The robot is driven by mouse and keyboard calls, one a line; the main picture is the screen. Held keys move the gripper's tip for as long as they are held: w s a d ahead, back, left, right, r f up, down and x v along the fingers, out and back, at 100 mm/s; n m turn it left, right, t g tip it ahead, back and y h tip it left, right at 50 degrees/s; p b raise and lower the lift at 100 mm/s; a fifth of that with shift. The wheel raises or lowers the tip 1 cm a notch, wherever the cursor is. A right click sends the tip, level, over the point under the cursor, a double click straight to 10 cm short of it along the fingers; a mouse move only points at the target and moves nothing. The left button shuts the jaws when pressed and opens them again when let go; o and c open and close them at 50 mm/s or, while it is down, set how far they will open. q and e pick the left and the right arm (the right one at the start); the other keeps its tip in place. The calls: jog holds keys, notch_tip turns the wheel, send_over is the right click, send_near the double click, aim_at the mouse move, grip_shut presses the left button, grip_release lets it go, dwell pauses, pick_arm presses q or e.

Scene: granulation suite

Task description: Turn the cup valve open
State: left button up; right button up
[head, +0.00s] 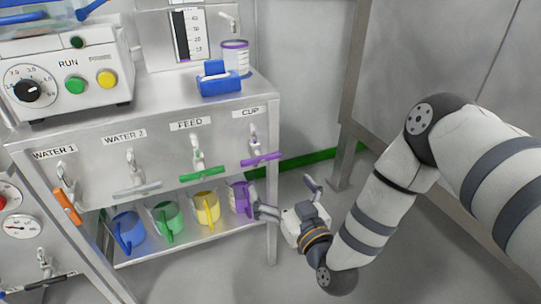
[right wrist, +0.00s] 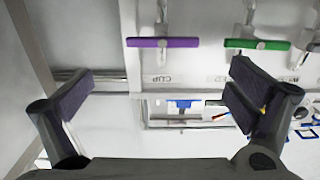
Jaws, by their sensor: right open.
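The cup valve has a purple bar handle (head: 261,159) under the CUP label (head: 250,113) on the bench front. The handle lies roughly level, crosswise to its metal body. In the right wrist view, which is upside down, the purple handle (right wrist: 162,42) shows ahead of the fingers, with nothing between them. My right gripper (head: 283,188) is open and empty, below and to the right of the handle and apart from it. Its two fingers also show spread in the right wrist view (right wrist: 163,85). My left gripper is not in view.
The green FEED handle (head: 202,172) is left of the purple one, then the grey WATER 2 handle (head: 137,189) and the steep orange WATER 1 handle (head: 67,207). Several coloured jugs stand on the lower shelf (head: 180,240). A blue holder (head: 219,84) sits on the bench top.

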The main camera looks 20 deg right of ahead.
aim_at(261, 157)
jog(key=w, duration=0.4)
jog(key=w+b, duration=0.1)
jog(key=w, duration=0.2)
jog(key=w+b, duration=0.1)
jog(key=w, duration=0.3)
jog(key=shift+w+a+r, duration=0.25)
jog(key=shift+w+a, duration=0.1)
jog(key=shift+a, duration=0.05)
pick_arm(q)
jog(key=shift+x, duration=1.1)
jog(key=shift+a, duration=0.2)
pick_arm(e)
jog(key=shift+c, duration=0.2)
jog(key=c, duration=0.8)
